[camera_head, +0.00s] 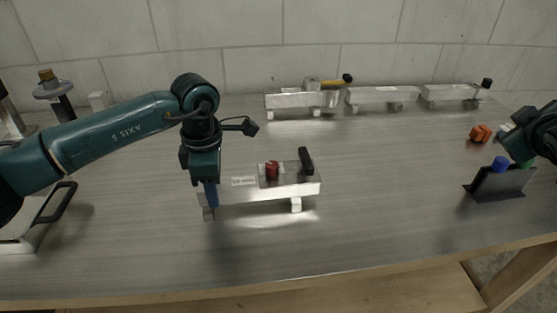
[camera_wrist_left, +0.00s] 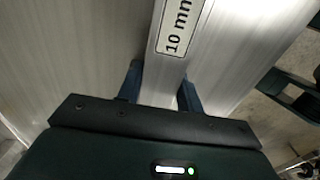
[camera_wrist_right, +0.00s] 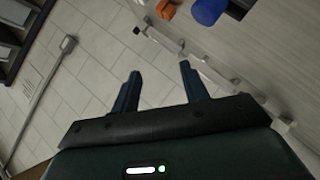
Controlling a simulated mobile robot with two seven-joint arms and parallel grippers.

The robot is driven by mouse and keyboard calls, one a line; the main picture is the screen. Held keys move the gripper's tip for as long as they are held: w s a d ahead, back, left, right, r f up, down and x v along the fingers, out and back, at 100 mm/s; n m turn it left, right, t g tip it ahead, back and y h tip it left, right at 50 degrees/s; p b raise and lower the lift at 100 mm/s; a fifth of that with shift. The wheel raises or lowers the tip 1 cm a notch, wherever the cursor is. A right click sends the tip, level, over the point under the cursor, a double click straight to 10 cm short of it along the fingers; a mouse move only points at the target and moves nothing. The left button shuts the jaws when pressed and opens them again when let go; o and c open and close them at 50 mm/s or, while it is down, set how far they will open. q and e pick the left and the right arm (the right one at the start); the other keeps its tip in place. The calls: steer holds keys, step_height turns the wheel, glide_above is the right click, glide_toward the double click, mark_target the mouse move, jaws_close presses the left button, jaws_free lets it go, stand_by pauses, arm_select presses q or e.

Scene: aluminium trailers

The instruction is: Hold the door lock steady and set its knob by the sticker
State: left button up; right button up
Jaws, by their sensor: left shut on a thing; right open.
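The door lock (camera_head: 265,191) is a silvery bar on short feet in the middle of the table, with a red knob (camera_head: 272,170) and an upright black lever (camera_head: 306,160) toward its right end. A white sticker (camera_head: 243,181) lies left of the knob; in the left wrist view the sticker (camera_wrist_left: 177,28) reads "10 mm". My left gripper (camera_head: 212,199) points down and is shut on the lock's left end; its fingers flank the bar in the left wrist view (camera_wrist_left: 161,88). My right gripper (camera_wrist_right: 158,72) is open and empty, away from the lock at the right.
Several metal units (camera_head: 383,95) stand along the back wall, one with a yellow-handled part (camera_head: 332,83). Orange blocks (camera_head: 481,133) and a dark holder (camera_head: 500,185) with blue and green tops are at right. A handled metal box (camera_head: 28,235) is at left. The front table is clear.

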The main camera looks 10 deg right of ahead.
steer(key=w+a+f+m+y, duration=0.1)
steer(key=w+a+f+y, duration=0.15)
steer(key=a, duration=0.35)
steer(key=w+a+f+m+y, duration=0.1)
steer(key=a+y, duration=0.2)
steer(key=a, duration=0.3)
steer(key=n+g+y, duration=0.6)
steer(key=n+y, duration=0.4)
glide_toward(274, 164)
steer(key=shift+h, duration=0.25)
steer(key=x, duration=0.8)
steer(key=shift+a, duration=0.35)
